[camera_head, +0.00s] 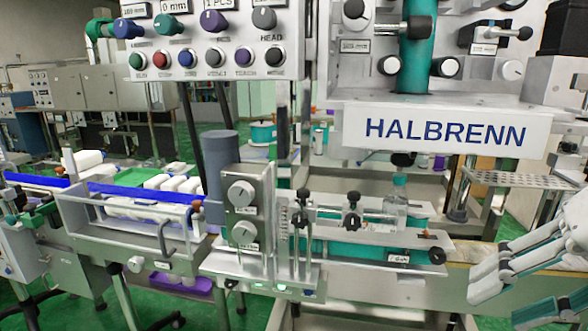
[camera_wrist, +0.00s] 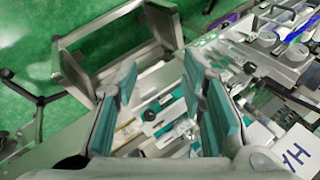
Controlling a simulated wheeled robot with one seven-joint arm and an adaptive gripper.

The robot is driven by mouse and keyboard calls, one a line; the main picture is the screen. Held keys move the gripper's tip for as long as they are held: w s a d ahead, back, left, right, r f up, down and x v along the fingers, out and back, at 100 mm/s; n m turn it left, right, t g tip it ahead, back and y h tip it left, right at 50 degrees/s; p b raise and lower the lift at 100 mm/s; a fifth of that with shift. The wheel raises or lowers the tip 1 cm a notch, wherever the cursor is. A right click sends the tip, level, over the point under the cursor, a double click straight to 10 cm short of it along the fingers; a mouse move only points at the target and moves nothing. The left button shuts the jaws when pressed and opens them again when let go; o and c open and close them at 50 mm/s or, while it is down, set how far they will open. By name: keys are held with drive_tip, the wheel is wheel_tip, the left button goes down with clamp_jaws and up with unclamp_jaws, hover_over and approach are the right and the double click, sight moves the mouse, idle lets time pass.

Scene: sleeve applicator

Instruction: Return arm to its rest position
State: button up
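The wrist camera looks down past the fingers at the machine and the green floor.
A control panel (camera_head: 215,40) with knobs hangs at upper left. A clear bottle with a teal cap (camera_head: 397,205) stands on the conveyor. A perforated metal shelf (camera_head: 525,180) juts out above my gripper. A metal frame stand (camera_wrist: 115,45) shows in the wrist view.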

drive_tip(key=s+a+f+n+g+h, duration=0.35)
drive_tip(key=s+f+n, duration=0.3)
drive_tip(key=f, duration=0.25)
wheel_tip(320, 180, up, 15)
drive_tip(key=t+p, duration=0.3)
drive_tip(key=p, duration=1)
drive_tip(key=shift+f, duration=0.2)
drive_tip(key=shift+s+h, duration=0.1)
drive_tip(key=shift+h, duration=0.15)
